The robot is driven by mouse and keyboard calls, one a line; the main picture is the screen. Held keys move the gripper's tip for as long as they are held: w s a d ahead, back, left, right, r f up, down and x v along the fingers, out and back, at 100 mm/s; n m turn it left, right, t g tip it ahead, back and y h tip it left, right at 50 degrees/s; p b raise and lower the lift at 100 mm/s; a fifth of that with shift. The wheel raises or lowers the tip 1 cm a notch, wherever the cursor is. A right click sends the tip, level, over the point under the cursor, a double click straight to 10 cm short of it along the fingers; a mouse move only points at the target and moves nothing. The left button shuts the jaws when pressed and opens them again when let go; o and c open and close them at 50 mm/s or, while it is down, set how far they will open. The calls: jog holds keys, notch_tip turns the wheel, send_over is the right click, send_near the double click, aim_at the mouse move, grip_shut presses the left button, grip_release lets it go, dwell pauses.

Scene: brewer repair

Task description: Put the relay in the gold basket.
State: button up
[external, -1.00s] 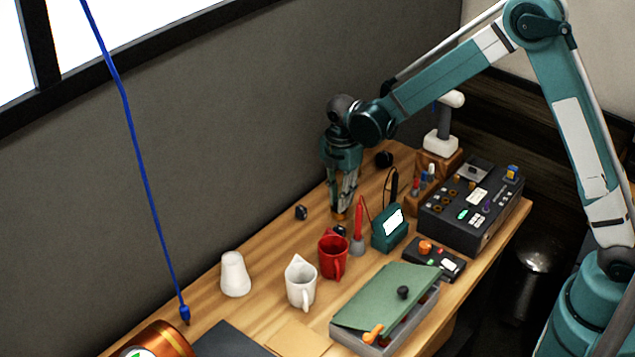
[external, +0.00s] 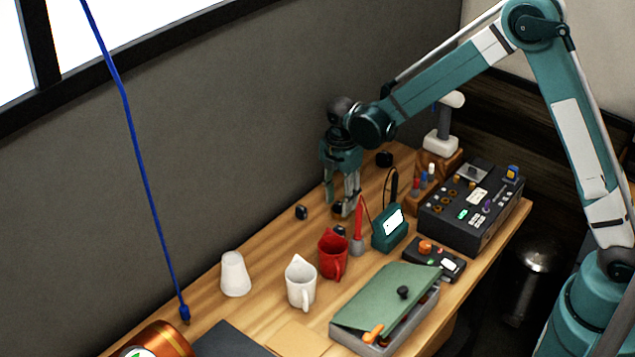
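My gripper (external: 338,203) points down over the back part of the wooden bench, near the wall. Its fingers are spread apart. A small dark and gold-brown item shows at the fingertips, too small to make out. Small black blocks lie on the bench: one to the left of my gripper (external: 301,212), one in front of it behind the red mug (external: 340,231), and a dark round-looking one behind it (external: 384,159). I cannot tell which one is the relay. I cannot clearly make out a gold basket; it may be the item under my fingers.
A red mug (external: 333,255), white pitcher (external: 300,283) and white cup (external: 235,274) stand in front. A teal meter (external: 389,229), black control box (external: 465,213) and green-lidded case (external: 385,297) are on the right. A copper-coloured machine (external: 165,340) is at lower left.

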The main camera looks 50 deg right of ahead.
aim_at(340, 205)
dwell(0.3)
jog(key=shift+r+p, duration=0.95)
jog(key=shift+r, duration=2.6)
jog(key=shift+s+r, duration=0.1)
jog(key=shift+s+d+r, duration=0.1)
jog(key=shift+s+r, duration=0.2)
jog(key=shift+r, duration=0.15)
jog(key=s+d+r+m+t+b, duration=0.25)
jog(key=s+r+m+b, duration=0.25)
jog(key=s+r+m, duration=0.75)
jog(key=s+d+m+t+b, duration=0.1)
jog(key=s+m+t+b, duration=0.3)
jog(key=s, duration=2.3)
jog(key=shift+d+f+m+t+b, duration=0.2)
jog(key=shift+f+m+t+b, duration=0.2)
jog(key=shift+m, duration=0.35)
